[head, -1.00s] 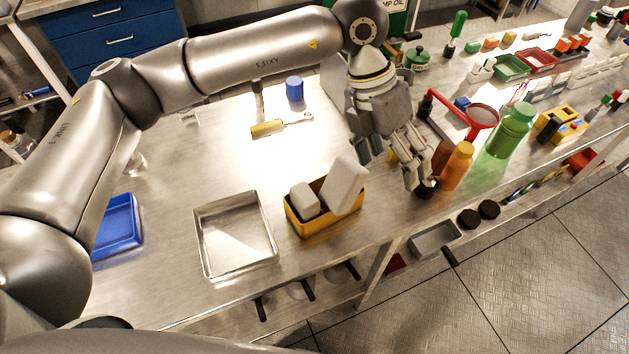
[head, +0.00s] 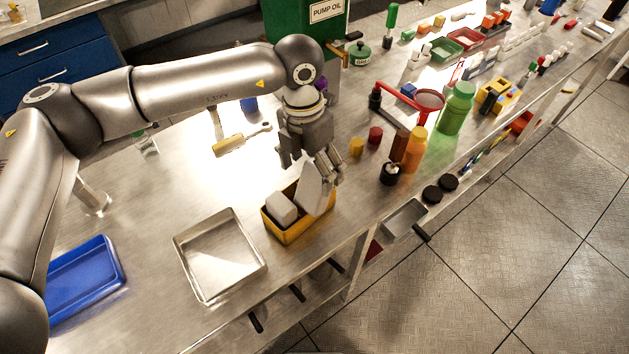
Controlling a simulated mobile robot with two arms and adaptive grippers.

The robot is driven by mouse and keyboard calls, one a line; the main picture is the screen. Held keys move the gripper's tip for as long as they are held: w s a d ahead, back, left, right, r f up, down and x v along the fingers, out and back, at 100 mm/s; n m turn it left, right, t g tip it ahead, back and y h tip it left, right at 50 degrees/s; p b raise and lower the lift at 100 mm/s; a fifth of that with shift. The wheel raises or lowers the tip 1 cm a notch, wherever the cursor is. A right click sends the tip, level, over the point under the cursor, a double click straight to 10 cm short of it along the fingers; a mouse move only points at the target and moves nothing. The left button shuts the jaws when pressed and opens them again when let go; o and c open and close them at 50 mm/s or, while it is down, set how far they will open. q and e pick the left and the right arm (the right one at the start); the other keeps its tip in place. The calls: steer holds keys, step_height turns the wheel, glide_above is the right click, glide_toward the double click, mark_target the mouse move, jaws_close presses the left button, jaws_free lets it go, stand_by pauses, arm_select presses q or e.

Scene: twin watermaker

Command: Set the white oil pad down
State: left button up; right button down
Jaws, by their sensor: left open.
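The white oil pad (head: 314,197) stands tilted in the yellow bin (head: 290,235), its upper part above the rim. A second, smaller white block (head: 281,208) lies beside it at the bin's left end. My left gripper (head: 328,178) is over the bin's right end with its fingers open and pointing down. Its fingers overlap the pad's upper right part in the picture; I cannot tell whether they touch it. The pad's lower part is hidden in the bin. My right gripper is not in view.
An empty metal tray (head: 219,258) stands left of the bin, and a blue tray (head: 85,277) is farther left. An orange bottle (head: 414,150), a green bottle (head: 456,108) and a red funnel (head: 428,100) stand to the right. The bench's front edge is close to the bin.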

mark_target(314, 175)
arm_select(q)
steer(key=shift+d+f+p, duration=0.25)
steer(key=shift+f+p, duration=0.2)
steer(key=shift+f, duration=1.15)
steer(key=c, duration=1)
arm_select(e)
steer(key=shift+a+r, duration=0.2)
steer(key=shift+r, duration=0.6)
